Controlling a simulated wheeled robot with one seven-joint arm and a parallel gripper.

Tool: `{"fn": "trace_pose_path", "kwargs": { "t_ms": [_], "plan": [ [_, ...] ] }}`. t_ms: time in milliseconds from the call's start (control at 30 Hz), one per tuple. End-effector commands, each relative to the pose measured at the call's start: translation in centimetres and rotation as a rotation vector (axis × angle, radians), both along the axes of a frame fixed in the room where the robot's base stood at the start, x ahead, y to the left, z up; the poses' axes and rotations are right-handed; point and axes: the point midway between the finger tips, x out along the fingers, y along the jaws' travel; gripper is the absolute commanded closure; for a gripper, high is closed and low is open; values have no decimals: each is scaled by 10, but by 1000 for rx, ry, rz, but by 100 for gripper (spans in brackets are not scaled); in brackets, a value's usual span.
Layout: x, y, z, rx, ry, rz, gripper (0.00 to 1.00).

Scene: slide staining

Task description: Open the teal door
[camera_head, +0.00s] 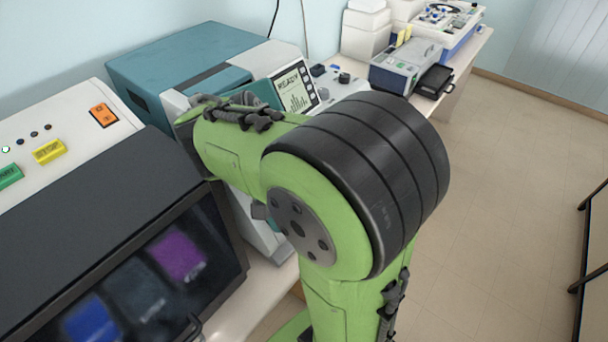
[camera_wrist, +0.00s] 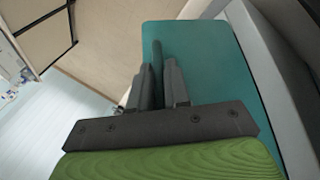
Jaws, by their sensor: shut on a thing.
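The teal door (camera_wrist: 205,60) fills the upper right of the wrist view as a flat panel. A slim teal handle (camera_wrist: 157,58) stands out from it. My gripper (camera_wrist: 162,85) is shut on this handle, with one dark finger on each side. In the head view, the teal and white machine (camera_head: 190,58) stands behind my green arm, its screen (camera_head: 293,88) reading READY. My arm hides my gripper, the handle and most of the machine's front in that view. I cannot tell how far the door stands from its frame.
A dark-fronted machine (camera_head: 130,170) with orange, yellow and green buttons stands close on the left. A grey-blue device (camera_head: 405,65) and white boxes (camera_head: 365,30) stand farther along the bench. Open floor (camera_head: 500,200) lies to the right. A dark-framed unit (camera_head: 590,240) stands at the right edge.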

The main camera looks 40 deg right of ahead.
Motion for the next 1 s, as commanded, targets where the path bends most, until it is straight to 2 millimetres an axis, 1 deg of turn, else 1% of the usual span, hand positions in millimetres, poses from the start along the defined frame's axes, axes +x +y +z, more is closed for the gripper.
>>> {"fn": "trace_pose_path", "kwargs": {
  "t_ms": [133, 400, 600, 967, 1000],
  "plan": [
    [-2, 13, 2, -44, -8, -78, 100],
    [-5, 26, 2, -39, -9, -76, 100],
    [-6, 30, 2, -39, -8, -74, 100],
    [-6, 30, 1, -38, -8, -73, 100],
    [-6, 30, 1, -38, -8, -73, 80]
  ]
}}
